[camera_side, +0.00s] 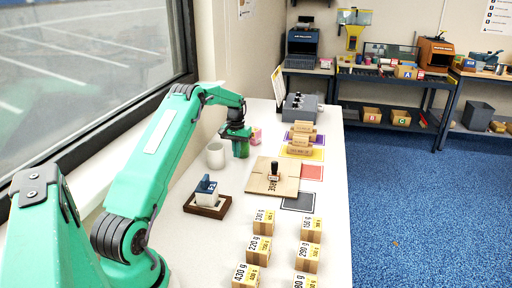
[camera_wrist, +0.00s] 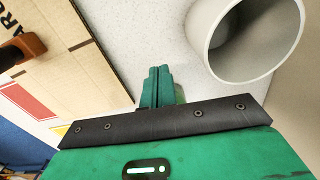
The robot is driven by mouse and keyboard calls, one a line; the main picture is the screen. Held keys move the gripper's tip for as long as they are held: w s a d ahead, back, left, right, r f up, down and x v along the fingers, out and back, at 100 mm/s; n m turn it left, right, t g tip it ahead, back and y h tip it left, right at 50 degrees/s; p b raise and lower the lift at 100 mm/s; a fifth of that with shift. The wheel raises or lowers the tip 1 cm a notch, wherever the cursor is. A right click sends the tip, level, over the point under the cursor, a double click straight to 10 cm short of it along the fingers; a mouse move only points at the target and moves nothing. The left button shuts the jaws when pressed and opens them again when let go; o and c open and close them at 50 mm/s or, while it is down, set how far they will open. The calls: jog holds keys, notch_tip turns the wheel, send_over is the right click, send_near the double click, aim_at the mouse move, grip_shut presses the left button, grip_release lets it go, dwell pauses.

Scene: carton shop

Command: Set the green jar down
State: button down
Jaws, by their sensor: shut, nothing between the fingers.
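My gripper (camera_side: 241,152) hangs over the white table, just right of a white cup. In the wrist view its green fingers (camera_wrist: 158,72) are together with nothing between them. No separate green jar can be made out in either view. The dark green shape under my wrist in the side view looks like my own fingers. The white cup (camera_side: 215,156) stands upright and apart from the fingers. Its open mouth also shows in the wrist view (camera_wrist: 245,78), right of the fingertips.
A flat carton (camera_side: 257,185) with a dark-handled stamp (camera_side: 273,169) lies to the right. A wooden holder (camera_side: 207,210) with a blue-and-white item is nearer. Several weight-marked boxes (camera_side: 258,250) stand in front. A pink item (camera_side: 256,134) and grey device (camera_side: 299,107) are behind.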

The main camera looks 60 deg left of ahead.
jog(key=shift+s+d, duration=0.2)
jog(key=shift+s, duration=0.05)
jog(key=shift+r, duration=0.35)
notch_tip(320, 180, up, 9)
jog(key=shift+r, duration=0.2)
jog(key=shift+d+r, duration=0.1)
jog(key=shift+d, duration=0.05)
